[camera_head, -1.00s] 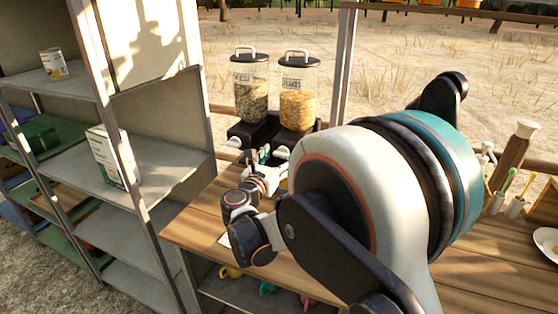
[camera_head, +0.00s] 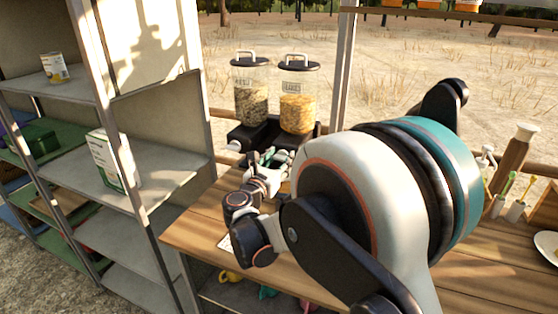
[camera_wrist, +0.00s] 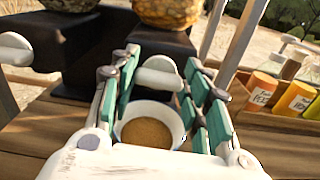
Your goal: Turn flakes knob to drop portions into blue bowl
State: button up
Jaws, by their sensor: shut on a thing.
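The flakes dispenser (camera_head: 297,108) stands on the table, a clear jar with a dark lid and yellow flakes inside. Its white knob (camera_wrist: 160,76) sits on the dark stand. My gripper (camera_wrist: 164,68), with teal finger pads, is shut on this knob, a finger on each side. In the head view my gripper (camera_head: 272,160) is small and partly hidden by my arm. In the wrist view a pale round bowl (camera_wrist: 122,122) lies below the knob, holding brown flakes. Its blue colour is hard to confirm, and my gripper hides its sides.
A grey shelf unit (camera_head: 165,165) stands left of the table (camera_head: 200,225). Orange and yellow containers (camera_wrist: 296,98) stand in a wooden tray at right.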

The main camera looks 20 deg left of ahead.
jog(key=m, duration=0.4)
jog(key=shift+p, duration=0.3)
jog(key=m, duration=0.4)
jog(key=shift+d+m, duration=0.15)
jog(key=shift+m, duration=0.25)
jog(key=shift+f+m+p, duration=0.2)
jog(key=shift+m+p, duration=0.15)
jog(key=shift+m, duration=3.85)
jog(key=o, duration=1.1)
jog(key=shift+c, duration=0.2)
